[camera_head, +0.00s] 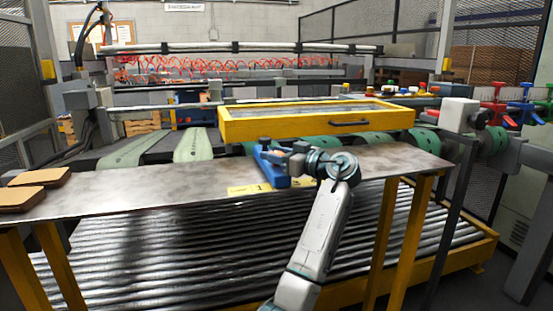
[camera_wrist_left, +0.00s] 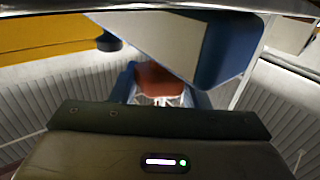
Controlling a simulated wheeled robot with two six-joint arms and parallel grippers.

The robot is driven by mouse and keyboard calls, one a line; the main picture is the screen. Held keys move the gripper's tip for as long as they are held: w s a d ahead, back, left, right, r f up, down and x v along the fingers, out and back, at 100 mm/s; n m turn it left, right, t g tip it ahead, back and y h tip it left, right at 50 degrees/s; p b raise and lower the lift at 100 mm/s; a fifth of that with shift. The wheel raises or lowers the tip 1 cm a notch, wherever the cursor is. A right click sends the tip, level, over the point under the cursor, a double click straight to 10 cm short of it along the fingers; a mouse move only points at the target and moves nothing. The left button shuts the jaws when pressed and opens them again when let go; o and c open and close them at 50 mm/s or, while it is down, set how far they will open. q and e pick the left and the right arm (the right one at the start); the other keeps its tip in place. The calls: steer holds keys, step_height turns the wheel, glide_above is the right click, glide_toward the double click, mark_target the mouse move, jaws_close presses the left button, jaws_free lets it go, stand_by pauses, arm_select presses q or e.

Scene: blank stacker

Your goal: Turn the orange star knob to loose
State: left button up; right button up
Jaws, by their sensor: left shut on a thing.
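A blue fixture (camera_head: 272,170) stands on the metal table's front edge, left of my wrist. My left gripper (camera_head: 284,155) reaches in from the right at the fixture's top and is shut; its fingertips are small and partly hidden. In the left wrist view, an orange-red piece (camera_wrist_left: 158,82), seemingly the orange star knob, sits between blue parts just beyond the dark gripper body. Its star shape and turn position cannot be made out. A blue-edged grey plate (camera_wrist_left: 185,35) lies above it. My right gripper is not in view.
A yellow-framed tray (camera_head: 235,128) with a dark handle lies behind the fixture. Yellow labels (camera_head: 249,189) mark the table edge (camera_head: 150,195). Brown pads (camera_head: 40,177) lie at left. Metal rollers (camera_head: 180,245) run below. Red, blue and green handles (camera_head: 520,105) stand at right.

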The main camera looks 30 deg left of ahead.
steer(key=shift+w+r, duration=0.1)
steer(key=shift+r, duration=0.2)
arm_select(q)
steer(key=o, duration=1)
steer(key=shift+c, duration=0.2)
